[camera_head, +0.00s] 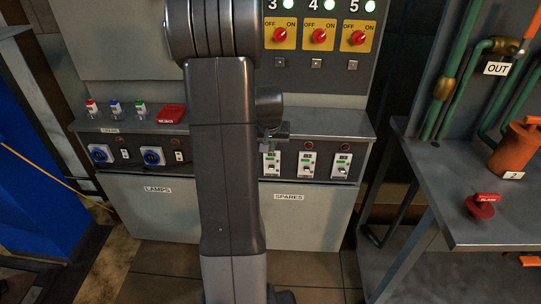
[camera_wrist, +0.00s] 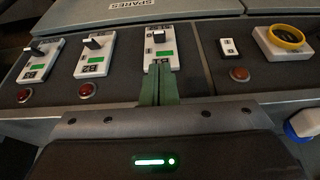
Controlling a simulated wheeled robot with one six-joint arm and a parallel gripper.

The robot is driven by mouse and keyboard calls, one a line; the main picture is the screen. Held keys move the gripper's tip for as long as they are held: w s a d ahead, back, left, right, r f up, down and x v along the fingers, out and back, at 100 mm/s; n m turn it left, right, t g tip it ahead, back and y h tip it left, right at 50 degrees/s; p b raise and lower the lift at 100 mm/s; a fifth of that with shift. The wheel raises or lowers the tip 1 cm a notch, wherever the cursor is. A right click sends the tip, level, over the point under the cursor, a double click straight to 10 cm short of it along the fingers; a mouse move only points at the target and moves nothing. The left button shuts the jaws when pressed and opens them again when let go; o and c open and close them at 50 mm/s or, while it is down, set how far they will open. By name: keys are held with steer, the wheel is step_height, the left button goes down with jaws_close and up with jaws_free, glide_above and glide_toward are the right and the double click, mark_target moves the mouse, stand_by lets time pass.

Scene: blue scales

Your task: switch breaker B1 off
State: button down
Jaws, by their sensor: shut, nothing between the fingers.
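Breaker B1 (camera_wrist: 172,62) is a white switch plate with a dark lever, a green window and upside-down lettering in the wrist view. In the head view, B1 (camera_head: 271,168) is the leftmost of the white breakers, just below my gripper (camera_head: 276,138). My gripper (camera_wrist: 159,72) is shut and empty. In the wrist view its fingertips overlap the near edge of the B1 plate, on the side away from the lever. I cannot tell whether they touch it. B1's lamp is hidden in both views.
Breakers B2 (camera_head: 307,166) and B3 (camera_head: 341,167) stand to the right of B1, with red lamps above them. A grey ledge (camera_head: 325,123) runs above the breakers. My arm hides part of the panel left of B1. A bench (camera_head: 450,205) stands at the right.

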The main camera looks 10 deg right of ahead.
mark_target(271, 168)
steer(key=b+x, duration=0.1)
steer(key=x, duration=0.8)
steer(key=shift+w+f, duration=0.1)
steer(key=shift+f, duration=0.2)
steer(key=shift+s+a+f+t+b, duration=0.1)
steer(key=shift+s+f+t+b, duration=0.45)
steer(key=shift+b, duration=2.05)
steer(key=t+b, duration=0.1)
steer(key=b, duration=0.2)
steer(key=t+b, duration=0.1)
steer(key=b, duration=0.1)
steer(key=shift+s+a+f+h+b, duration=0.1)
steer(key=shift+f+h+b, duration=0.2)
steer(key=shift+h+b, duration=0.1)
steer(key=s+f+b, duration=0.1)
steer(key=b, duration=0.2)
steer(key=shift+a+f+b, duration=0.1)
steer(key=shift+a+b, duration=0.05)
steer(key=shift+b, duration=0.15)
steer(key=shift+w+r+p, duration=0.4)
steer(key=shift+w+p, duration=0.1)
steer(key=shift+w, duration=0.1)
